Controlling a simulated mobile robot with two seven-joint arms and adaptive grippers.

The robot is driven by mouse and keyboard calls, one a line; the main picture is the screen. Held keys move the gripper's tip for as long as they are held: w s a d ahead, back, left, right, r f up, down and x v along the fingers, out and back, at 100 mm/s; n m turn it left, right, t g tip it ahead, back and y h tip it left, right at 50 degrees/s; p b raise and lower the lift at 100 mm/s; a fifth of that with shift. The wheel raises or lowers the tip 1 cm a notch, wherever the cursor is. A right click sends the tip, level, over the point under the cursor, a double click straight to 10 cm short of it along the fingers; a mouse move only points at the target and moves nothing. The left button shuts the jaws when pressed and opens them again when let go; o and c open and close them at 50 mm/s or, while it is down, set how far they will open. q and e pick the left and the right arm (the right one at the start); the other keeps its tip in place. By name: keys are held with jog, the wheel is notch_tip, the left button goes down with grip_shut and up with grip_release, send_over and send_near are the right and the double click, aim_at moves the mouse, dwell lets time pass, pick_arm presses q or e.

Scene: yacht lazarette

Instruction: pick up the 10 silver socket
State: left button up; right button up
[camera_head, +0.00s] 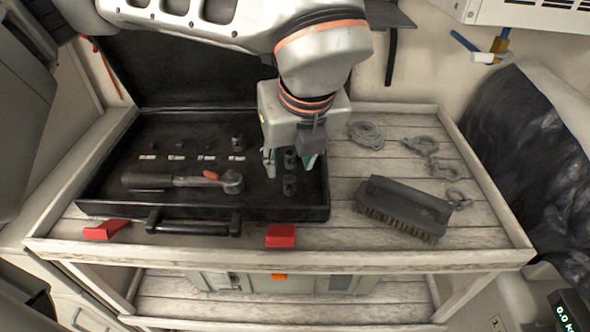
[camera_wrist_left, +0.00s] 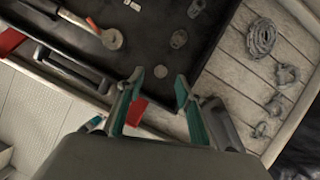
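An open black case (camera_head: 110,187) on the shelf holds several small sockets. One dark silver socket (camera_head: 289,184) stands in the case's right part, with another socket (camera_head: 290,158) just behind it, between my left gripper's fingers in the head view. A third socket (camera_head: 237,143) stands behind a white label. I cannot read which is the 10. My left gripper (camera_head: 291,163) hangs over the case's right side. The left wrist view shows its fingers (camera_wrist_left: 159,80) apart and empty, with two sockets (camera_wrist_left: 179,39) (camera_wrist_left: 160,71) beyond the tips. My right gripper is not in view.
A ratchet (camera_head: 205,181) lies in the case, left of the sockets. Red latches (camera_head: 281,236) and a handle (camera_head: 193,223) are at its front. A brush (camera_head: 403,208), shackles (camera_head: 420,146) and a coil (camera_head: 366,134) lie right. Bare planks (camera_head: 345,170) lie between case and brush.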

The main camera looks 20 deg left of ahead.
aim_at(289, 178)
pick_arm(q)
jog(key=shift+w+a+f, duration=0.1)
jog(key=shift+a+f, duration=0.1)
jog(key=shift+f, duration=0.95)
jog(key=x, duration=0.4)
jog(key=shift+w+d+f, duration=0.15)
jog(key=shift+d, duration=0.05)
jog(key=shift+w+f, duration=0.1)
jog(key=shift+f, duration=0.1)
grip_shut()
jog(key=shift+r, duration=0.15)
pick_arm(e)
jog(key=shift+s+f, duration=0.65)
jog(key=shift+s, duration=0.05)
